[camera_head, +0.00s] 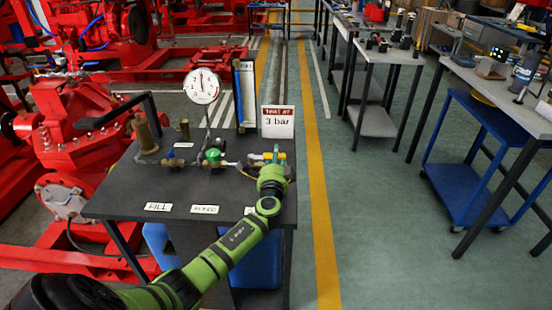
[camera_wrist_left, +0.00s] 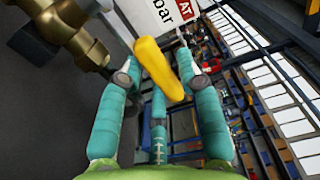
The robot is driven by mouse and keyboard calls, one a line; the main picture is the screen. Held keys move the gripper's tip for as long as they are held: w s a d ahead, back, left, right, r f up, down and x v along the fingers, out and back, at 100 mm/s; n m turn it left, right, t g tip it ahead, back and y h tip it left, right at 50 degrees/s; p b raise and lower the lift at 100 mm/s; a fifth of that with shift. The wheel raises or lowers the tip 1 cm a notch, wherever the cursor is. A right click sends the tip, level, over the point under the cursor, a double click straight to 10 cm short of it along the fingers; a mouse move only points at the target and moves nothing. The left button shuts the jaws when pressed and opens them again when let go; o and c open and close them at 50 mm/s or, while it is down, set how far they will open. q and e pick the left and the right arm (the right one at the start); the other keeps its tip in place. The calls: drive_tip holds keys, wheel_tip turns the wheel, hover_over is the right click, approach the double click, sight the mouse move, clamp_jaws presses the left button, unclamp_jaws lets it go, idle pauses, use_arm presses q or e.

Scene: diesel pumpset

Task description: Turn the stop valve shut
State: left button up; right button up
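The stop valve's yellow lever (camera_wrist_left: 160,70) shows in the left wrist view, slanting between the teal fingers of my left gripper (camera_wrist_left: 158,62). Gaps show between the lever and the side fingers, so the gripper looks open around it. A brass valve body (camera_wrist_left: 70,35) is at the upper left of that view. In the head view my left gripper (camera_head: 276,158) is at the right end of the black bench (camera_head: 130,195), where a bit of yellow shows by the fingers. The arm hides most of the valve there. My right gripper is not in view.
A gauge (camera_head: 202,86), a 3 bar sign (camera_head: 278,122), a green handwheel (camera_head: 214,155) and brass fittings (camera_head: 146,135) stand on the bench. Red pump machinery (camera_head: 80,120) is at left. A blue trolley (camera_head: 465,185) is at right. The floor beside the yellow line (camera_head: 318,210) is clear.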

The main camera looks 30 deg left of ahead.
use_arm(q)
clamp_jaws()
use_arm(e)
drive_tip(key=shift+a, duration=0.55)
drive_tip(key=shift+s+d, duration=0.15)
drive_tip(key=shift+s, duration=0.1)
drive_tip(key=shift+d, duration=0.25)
